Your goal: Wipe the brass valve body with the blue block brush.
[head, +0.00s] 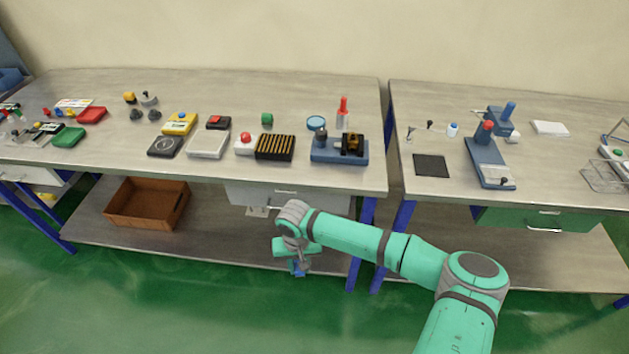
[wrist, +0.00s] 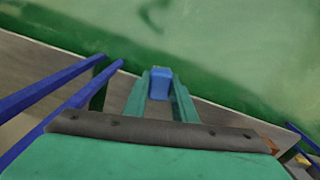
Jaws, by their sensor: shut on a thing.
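The blue block brush (wrist: 160,84) is held between the two fingers of my gripper (wrist: 158,92) in the wrist view. In the head view the brush shows as a small blue piece (head: 298,267) under my gripper (head: 297,257), in front of the bench and below its top. The brass valve body (head: 352,143) sits on a blue base at the right end of the left bench, beside a dark grey part. It is well above and to the right of my gripper, and nothing touches it. The bristles of the brush cannot be made out.
A black-and-yellow striped block (head: 275,147) and a red-topped white box (head: 246,145) stand left of the blue base (head: 338,157). A red-capped bottle (head: 343,112) stands behind it. A brown bin (head: 147,203) sits on the lower shelf. A second bench stands at right.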

